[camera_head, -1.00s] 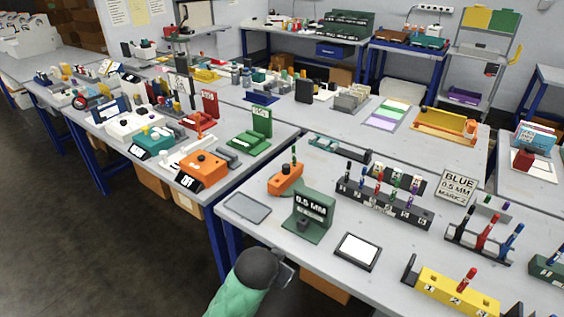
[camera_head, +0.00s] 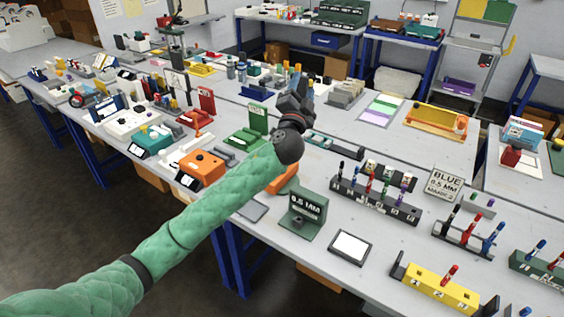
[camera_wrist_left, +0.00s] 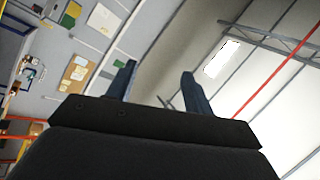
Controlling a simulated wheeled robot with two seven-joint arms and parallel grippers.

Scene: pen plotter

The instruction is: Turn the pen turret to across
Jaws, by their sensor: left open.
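An orange block (camera_head: 287,181), which looks like the pen turret's body though I cannot be sure, sits on the near bench and is mostly hidden behind my left arm. A green pen stood on it in the earlier view; it is hidden now, so I cannot tell the turret's setting. My left gripper (camera_head: 302,82) is raised above and beyond this block, pointing up. In the left wrist view its two fingers (camera_wrist_left: 158,88) are apart with nothing between them, against wall and ceiling. My right gripper is not in view.
A green "0.5 MM" stand (camera_head: 305,212), a dark pen rack (camera_head: 375,203) and a "BLUE 0.5 MM MARK 2" sign (camera_head: 444,184) stand nearby. A yellow pen block (camera_head: 440,288) is at the front right. A white pad (camera_head: 350,247) lies near the bench's front edge.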

